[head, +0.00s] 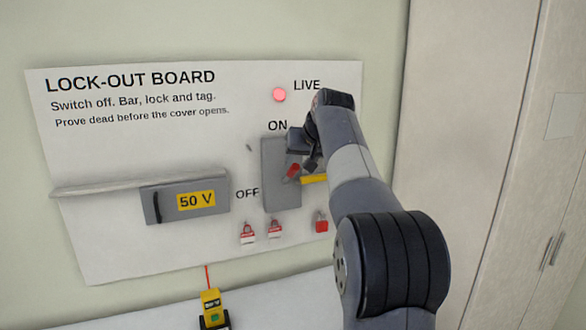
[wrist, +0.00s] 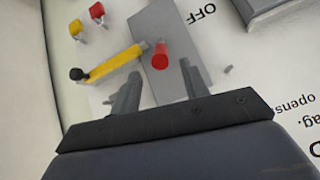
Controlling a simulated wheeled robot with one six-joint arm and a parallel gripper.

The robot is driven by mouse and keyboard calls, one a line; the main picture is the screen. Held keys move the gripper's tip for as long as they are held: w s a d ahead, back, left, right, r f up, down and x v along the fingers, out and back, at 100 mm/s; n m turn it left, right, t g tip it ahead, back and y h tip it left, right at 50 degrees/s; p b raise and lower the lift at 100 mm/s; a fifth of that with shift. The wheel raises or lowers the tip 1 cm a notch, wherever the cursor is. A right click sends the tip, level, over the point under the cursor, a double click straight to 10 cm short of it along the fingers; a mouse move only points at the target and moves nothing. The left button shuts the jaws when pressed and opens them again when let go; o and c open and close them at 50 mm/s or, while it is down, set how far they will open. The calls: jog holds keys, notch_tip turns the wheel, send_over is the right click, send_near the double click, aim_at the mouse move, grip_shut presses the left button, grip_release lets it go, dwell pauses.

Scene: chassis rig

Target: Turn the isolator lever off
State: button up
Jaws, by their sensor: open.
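The isolator is a grey box (head: 275,185) on the lock-out board, with ON printed above it and OFF to its left. Its red lever handle (head: 293,170) sticks out from the box front; whether it sits at ON or OFF is hard to tell. In the wrist view the red handle (wrist: 160,56) shows end-on, between and just beyond the fingertips. My gripper (wrist: 160,70) is open, one finger either side of the handle, with no clear contact. In the head view my gripper (head: 304,158) is partly hidden by my arm and covers the box's upper right.
The LIVE lamp (head: 280,94) glows red. A yellow bar (wrist: 115,63) with a black knob lies beside the isolator. A yellow meter (head: 211,307) stands below.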

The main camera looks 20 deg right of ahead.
aim_at(293, 175)
jog(key=p+x, duration=0.1)
jog(key=x, duration=0.6)
jog(key=shift+w+f, duration=0.1)
jog(key=shift+w, duration=0.05)
jog(key=shift+c, duration=0.4)
grip_shut()
